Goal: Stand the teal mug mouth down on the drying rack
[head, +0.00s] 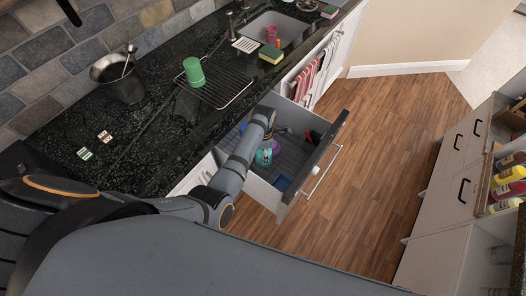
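A green mug-like cup (194,72) stands on the wire drying rack (228,92) on the counter; its top looks closed, as if mouth down, and no handle is clear. A teal rounded item (264,157), perhaps a mug, is in the open drawer (292,178), beside a purple piece and partly hidden by my arm. My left arm reaches from the left over the drawer. My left gripper (282,130) is at its far end, small and dark, and its fingers cannot be made out. My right gripper is out of view.
A metal pot (118,78) and two small cards (95,145) are on the dark counter. The sink (278,30) with a sponge (270,54) is beyond the rack. The drawer juts over the wood floor (370,140). Shelves with bottles (508,173) stand at right.

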